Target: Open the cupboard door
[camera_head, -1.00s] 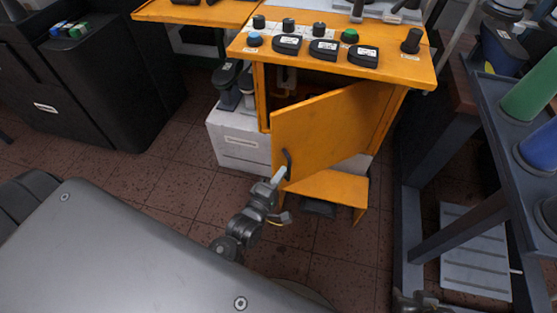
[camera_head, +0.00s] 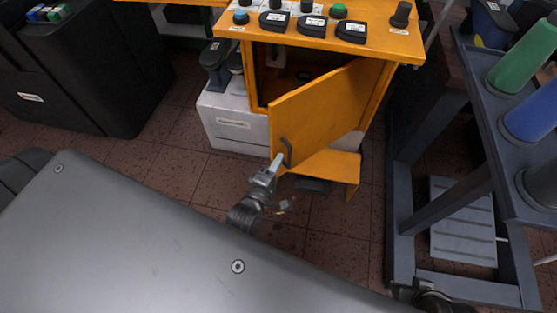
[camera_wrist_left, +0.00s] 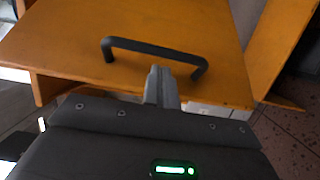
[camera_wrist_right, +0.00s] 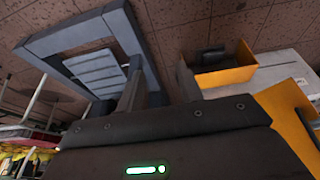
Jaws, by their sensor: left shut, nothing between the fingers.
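The orange cupboard door (camera_head: 325,105) stands partly open, swung out towards me, with the dark inside of the cupboard (camera_head: 290,62) showing above and behind it. Its dark bar handle (camera_head: 288,152) is near the free edge; it also shows in the left wrist view (camera_wrist_left: 150,46). My left gripper (camera_head: 277,162) is at the handle. Its fingers (camera_wrist_left: 160,85) are closed together with nothing between them, beside the bar; I cannot tell whether they touch it. My right gripper (camera_wrist_right: 158,88) has its fingers apart and empty, away from the door.
A grey-blue rack (camera_head: 455,165) with green and blue rolls is at the right. A black cabinet (camera_head: 95,90) is at the left.

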